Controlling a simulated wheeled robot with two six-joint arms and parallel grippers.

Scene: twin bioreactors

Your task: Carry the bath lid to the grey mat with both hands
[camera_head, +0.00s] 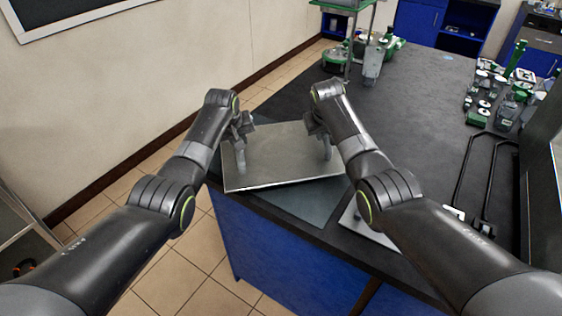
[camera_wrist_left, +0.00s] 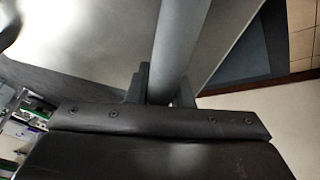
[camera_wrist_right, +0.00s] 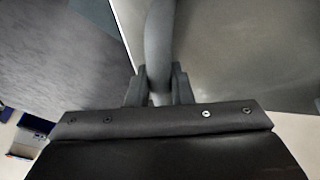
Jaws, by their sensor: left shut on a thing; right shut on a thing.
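The bath lid (camera_head: 280,160) is a flat grey metal plate with a grey upright handle near each side. It is over the front left corner of the dark bench, above the grey mat (camera_head: 310,204), and hides part of it. I cannot tell whether it touches the mat. My left gripper (camera_head: 240,138) is shut on the lid's left handle, which also shows in the left wrist view (camera_wrist_left: 181,40). My right gripper (camera_head: 322,134) is shut on the right handle, seen in the right wrist view (camera_wrist_right: 159,45).
A pale flat object (camera_head: 366,228) lies right of the mat, partly under my right arm. A black rail frame (camera_head: 472,180) and several green and clear lab parts (camera_head: 512,105) stand at the right. A green stand (camera_head: 350,45) is at the back. The bench middle (camera_head: 420,110) is clear.

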